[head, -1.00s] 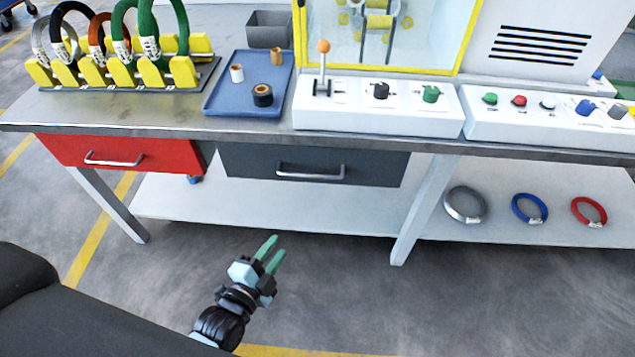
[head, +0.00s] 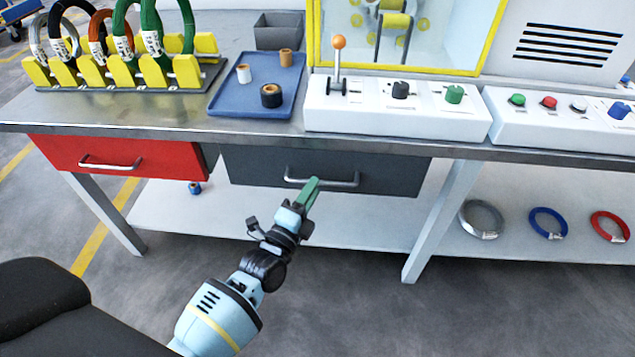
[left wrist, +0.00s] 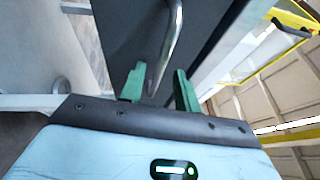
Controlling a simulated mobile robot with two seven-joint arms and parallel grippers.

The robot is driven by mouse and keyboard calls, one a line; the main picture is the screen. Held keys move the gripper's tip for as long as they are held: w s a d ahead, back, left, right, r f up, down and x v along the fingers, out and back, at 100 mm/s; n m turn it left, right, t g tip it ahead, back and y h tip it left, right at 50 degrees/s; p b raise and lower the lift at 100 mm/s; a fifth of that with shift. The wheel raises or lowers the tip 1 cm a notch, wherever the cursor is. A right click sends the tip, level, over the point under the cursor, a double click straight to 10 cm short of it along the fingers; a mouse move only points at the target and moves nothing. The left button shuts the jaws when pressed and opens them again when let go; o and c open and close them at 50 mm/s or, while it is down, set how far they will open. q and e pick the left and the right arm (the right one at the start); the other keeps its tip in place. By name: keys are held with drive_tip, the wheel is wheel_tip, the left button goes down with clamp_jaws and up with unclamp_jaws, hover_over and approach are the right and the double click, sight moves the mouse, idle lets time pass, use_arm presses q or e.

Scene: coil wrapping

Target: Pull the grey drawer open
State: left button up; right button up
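The grey drawer (head: 395,177) is shut under the workbench top, with a silver bar handle (head: 345,184) across its front. My left gripper (head: 312,188) has green fingers and points at the handle from below and in front. In the left wrist view the two fingers (left wrist: 158,88) stand apart, and the drawer's handle (left wrist: 173,45) runs up between and beyond their tips. The gripper is open and empty; I cannot tell whether it touches the handle. The grey drawer front (left wrist: 125,30) fills the upper middle there. My right gripper is not in view.
A red drawer (head: 70,155) is to the left. The bench top (head: 150,110) holds a blue tray (head: 225,98), a yellow coil rack and a control box (head: 420,118). A white lower shelf (head: 360,232) and bench leg (head: 435,220) stand below and right.

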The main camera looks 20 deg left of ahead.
use_arm(q)
drive_tip(key=shift+x, duration=1.65)
clamp_jaws()
